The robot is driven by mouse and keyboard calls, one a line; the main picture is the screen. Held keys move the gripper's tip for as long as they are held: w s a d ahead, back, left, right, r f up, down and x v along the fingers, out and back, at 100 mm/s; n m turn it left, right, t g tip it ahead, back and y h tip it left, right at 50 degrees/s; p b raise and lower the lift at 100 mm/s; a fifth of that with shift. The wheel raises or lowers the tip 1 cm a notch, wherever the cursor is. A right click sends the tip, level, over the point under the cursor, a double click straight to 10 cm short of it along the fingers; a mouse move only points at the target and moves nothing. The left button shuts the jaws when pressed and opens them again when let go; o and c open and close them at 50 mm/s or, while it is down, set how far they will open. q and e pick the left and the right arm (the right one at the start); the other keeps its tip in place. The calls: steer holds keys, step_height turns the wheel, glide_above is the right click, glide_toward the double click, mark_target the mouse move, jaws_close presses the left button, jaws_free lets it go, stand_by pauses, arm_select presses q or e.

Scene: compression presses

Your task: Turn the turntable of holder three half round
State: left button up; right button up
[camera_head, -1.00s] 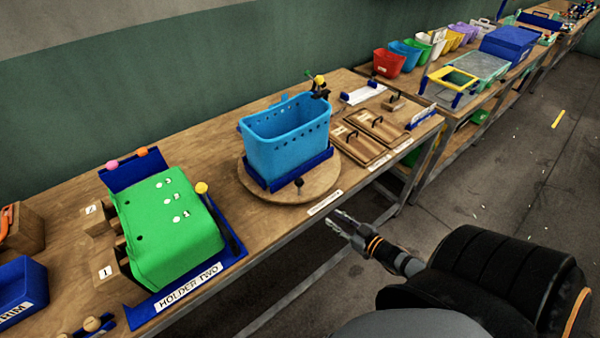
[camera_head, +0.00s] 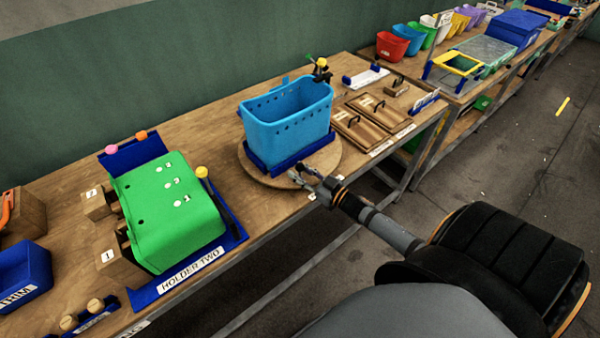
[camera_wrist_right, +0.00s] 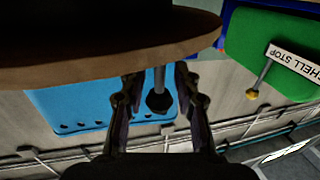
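The round wooden turntable (camera_head: 258,176) lies at the bench's front edge and bears a light blue perforated basket (camera_head: 288,128) in a dark blue cradle. In the right wrist view the turntable's rim (camera_wrist_right: 60,72) crosses the top, with the basket (camera_wrist_right: 75,108) beyond it. A dark knob on a metal stem (camera_wrist_right: 158,101) stands between the fingers of my right gripper (camera_wrist_right: 159,108), with gaps on both sides. In the head view my right gripper (camera_head: 305,174) is at the turntable's front edge, open. My left gripper is not in view.
Left of the turntable stands a green shell (camera_head: 170,215) in a blue holder labelled HOLDER TWO (camera_head: 190,270). A yellow ball-tipped stop (camera_head: 201,172) stands between them. Wooden lids with black handles (camera_head: 370,118) lie to the right.

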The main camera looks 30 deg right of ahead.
steer(key=shift+w, duration=0.15)
jaws_close()
stand_by(0.4)
steer(key=shift+d+y, duration=0.1)
steer(key=shift+y, duration=0.2)
